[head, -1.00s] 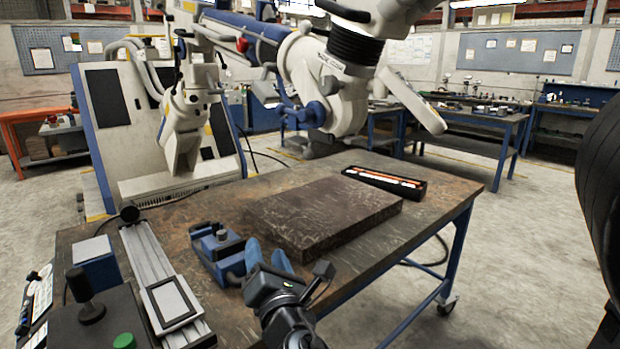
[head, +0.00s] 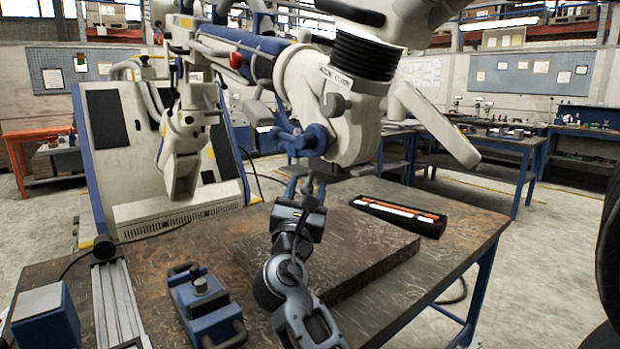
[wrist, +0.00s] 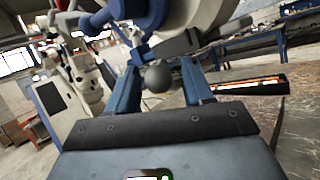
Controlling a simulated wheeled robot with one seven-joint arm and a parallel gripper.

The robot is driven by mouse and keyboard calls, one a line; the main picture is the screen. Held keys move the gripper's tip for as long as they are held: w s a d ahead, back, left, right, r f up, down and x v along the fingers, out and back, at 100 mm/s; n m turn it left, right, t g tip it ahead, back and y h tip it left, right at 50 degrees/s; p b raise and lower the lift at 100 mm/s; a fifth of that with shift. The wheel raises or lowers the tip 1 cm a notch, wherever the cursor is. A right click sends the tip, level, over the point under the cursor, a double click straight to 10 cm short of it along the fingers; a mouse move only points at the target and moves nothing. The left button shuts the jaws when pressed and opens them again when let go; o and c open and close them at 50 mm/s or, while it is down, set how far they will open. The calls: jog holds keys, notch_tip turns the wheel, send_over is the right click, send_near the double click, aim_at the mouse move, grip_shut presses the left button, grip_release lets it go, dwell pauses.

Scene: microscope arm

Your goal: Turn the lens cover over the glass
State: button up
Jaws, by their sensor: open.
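The microscope head (head: 345,110) is white with blue joints and hangs over the table on its arm; it also fills the top of the wrist view (wrist: 185,18). In the wrist view a dark round knob (wrist: 157,78) hangs below it on a short stem, beside a dark flat piece (wrist: 178,46). I cannot tell for sure which part is the lens cover, and the glass is not clearly visible. My gripper (wrist: 160,74) is open, its two blue fingers apart on either side of the knob in the picture. In the head view my gripper (head: 308,190) is raised just below the microscope head; contact cannot be judged.
A dark stone slab (head: 365,245) lies on the table (head: 465,235) below my gripper. A black tray with orange and white strips (head: 398,215) lies behind it. A blue clamp-like device (head: 207,305) and a metal rail (head: 117,305) stand at the left. Air right of the head is free.

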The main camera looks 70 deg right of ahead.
aim_at(309, 181)
jog(key=shift+x, duration=1.6)
grip_shut()
